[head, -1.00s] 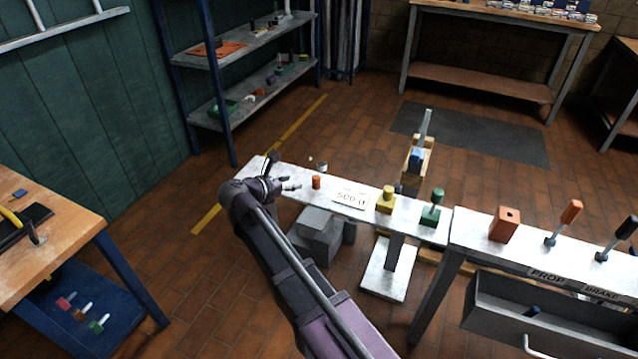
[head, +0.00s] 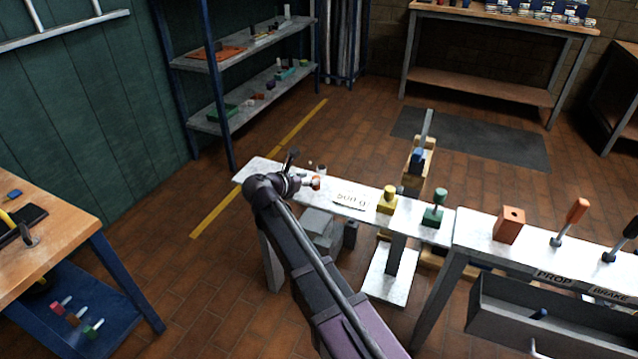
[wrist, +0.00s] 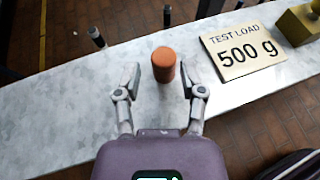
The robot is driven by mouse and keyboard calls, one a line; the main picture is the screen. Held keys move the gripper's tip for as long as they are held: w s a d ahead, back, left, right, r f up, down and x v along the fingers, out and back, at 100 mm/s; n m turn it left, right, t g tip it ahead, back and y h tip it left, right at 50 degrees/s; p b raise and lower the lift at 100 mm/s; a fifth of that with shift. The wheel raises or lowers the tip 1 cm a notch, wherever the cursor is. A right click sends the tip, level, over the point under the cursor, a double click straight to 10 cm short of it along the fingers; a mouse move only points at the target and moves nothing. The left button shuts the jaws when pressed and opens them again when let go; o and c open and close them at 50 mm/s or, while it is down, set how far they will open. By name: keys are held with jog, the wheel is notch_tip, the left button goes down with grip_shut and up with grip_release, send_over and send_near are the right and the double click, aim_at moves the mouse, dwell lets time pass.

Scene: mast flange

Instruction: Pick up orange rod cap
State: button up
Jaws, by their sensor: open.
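The orange rod cap (wrist: 164,65) is a small orange cylinder standing on the pale bench top, seen in the wrist view between the tips of my gripper. It also shows in the head view (head: 316,183), partly hidden by my gripper. My gripper (wrist: 161,80) is open, with one finger on each side of the cap and a visible gap to each. In the head view my gripper (head: 308,182) is low over the left part of the bench.
A "TEST LOAD 500 g" plate (wrist: 243,52) lies right of the cap. A yellow block (head: 387,199) and a green block (head: 434,214) stand farther right on the narrow bench (head: 375,212). A dark peg (wrist: 167,15) stands behind the cap.

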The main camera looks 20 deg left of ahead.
jog(key=shift+b+x, duration=1)
jog(key=shift+x, duration=1.6)
jog(key=shift+s+d, duration=0.1)
jog(key=shift+d, duration=0.05)
grip_shut()
